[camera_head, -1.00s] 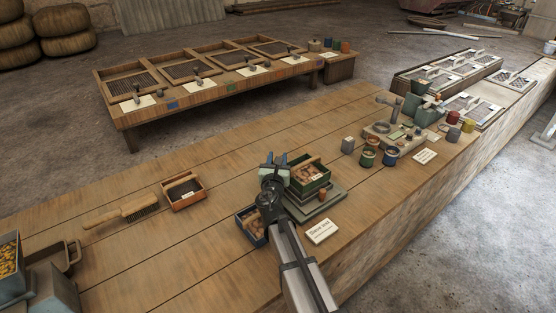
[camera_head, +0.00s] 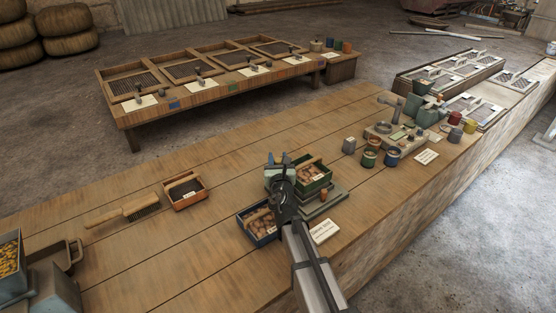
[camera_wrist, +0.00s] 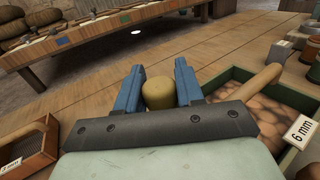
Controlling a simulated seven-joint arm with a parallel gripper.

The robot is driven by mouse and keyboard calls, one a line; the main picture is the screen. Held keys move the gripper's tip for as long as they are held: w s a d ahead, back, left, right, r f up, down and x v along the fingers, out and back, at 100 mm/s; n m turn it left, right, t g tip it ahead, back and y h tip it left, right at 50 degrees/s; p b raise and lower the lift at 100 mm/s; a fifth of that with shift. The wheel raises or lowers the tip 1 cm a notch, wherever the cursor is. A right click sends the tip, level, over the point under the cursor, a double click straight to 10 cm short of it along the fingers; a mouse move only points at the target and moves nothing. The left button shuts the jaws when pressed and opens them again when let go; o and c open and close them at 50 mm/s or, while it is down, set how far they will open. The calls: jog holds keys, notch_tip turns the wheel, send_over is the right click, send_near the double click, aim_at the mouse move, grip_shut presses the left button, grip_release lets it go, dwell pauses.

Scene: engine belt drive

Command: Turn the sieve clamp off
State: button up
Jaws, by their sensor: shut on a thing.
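A green-walled sieve box (camera_head: 325,181) with brown lumps and a wooden handle sits on a grey stand (camera_head: 334,200). It also shows in the wrist view (camera_wrist: 240,78), with a "6 mm" tag. My gripper (camera_head: 278,160) is at the box's left side. In the wrist view its blue fingers (camera_wrist: 158,92) are shut on a rounded tan knob (camera_wrist: 158,92). What the knob is fixed to is hidden behind the gripper body, so I cannot tell whether it belongs to the clamp. A small orange-brown peg (camera_head: 324,195) stands on the stand's front.
A blue box (camera_head: 263,238) of lumps lies left of my arm, and a white card (camera_head: 324,231) right of it. An orange box (camera_head: 184,192) and a brush (camera_head: 122,214) lie farther left. Small pots (camera_head: 370,158) stand to the right. The bench behind the gripper is clear.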

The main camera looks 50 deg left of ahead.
jog(key=o, duration=1)
jog(key=shift+c, duration=0.2)
jog(key=shift+d, duration=0.1)
jog(key=v, duration=1.3)
jog(key=shift+s+d, duration=0.25)
